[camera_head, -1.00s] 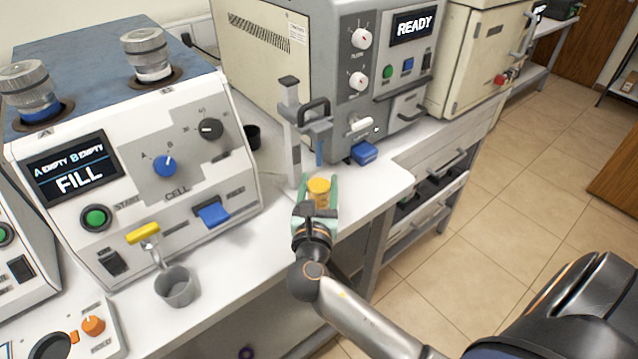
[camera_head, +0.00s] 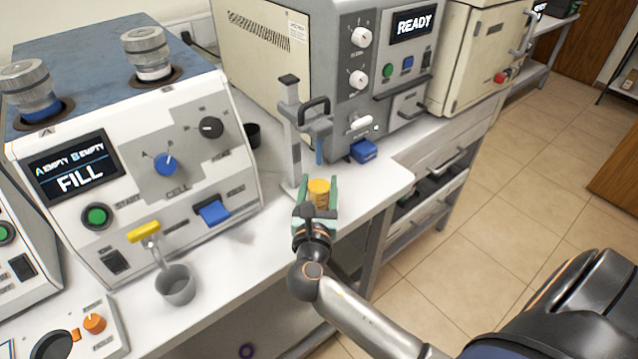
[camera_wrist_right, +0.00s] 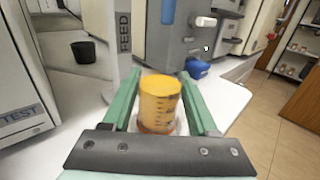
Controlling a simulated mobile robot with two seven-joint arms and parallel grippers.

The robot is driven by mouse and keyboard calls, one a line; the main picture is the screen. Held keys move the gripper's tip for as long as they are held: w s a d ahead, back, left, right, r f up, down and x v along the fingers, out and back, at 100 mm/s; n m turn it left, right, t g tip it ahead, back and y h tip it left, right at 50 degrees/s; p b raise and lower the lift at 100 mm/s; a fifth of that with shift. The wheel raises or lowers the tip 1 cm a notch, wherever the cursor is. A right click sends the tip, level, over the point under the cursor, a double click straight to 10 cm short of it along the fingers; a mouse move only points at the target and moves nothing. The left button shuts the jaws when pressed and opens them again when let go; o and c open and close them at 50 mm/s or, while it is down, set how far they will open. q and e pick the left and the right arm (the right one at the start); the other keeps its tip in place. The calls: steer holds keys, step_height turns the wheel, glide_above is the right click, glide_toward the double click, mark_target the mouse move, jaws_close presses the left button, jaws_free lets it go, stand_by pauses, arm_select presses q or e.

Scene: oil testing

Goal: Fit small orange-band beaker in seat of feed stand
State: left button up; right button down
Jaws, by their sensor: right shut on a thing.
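The small beaker (camera_head: 318,190), filled with amber-yellow oil, is upright between the green fingers of my right gripper (camera_head: 319,188). In the right wrist view the beaker (camera_wrist_right: 160,100) shows dark graduation marks and an orange band low down. My right gripper (camera_wrist_right: 160,84) is shut on it. The feed stand (camera_head: 291,130) is a grey column just beyond the beaker, marked FEED in the right wrist view (camera_wrist_right: 124,35). A blue nozzle (camera_head: 319,152) hangs from its arm beyond the beaker. A pale surface shows around the beaker's base; I cannot tell whether the beaker rests in the seat. My left gripper is out of view.
A fill machine (camera_head: 130,150) with a grey cup (camera_head: 175,286) in front stands at the left. A machine reading READY (camera_head: 412,25) stands behind the stand, with a blue block (camera_head: 363,151) at its foot. A black cup (camera_wrist_right: 83,52) stands farther back. The bench's front edge is close to my gripper.

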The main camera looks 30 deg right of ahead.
steer(key=shift+f, duration=0.4)
steer(key=shift+c, duration=0.5)
jaws_free()
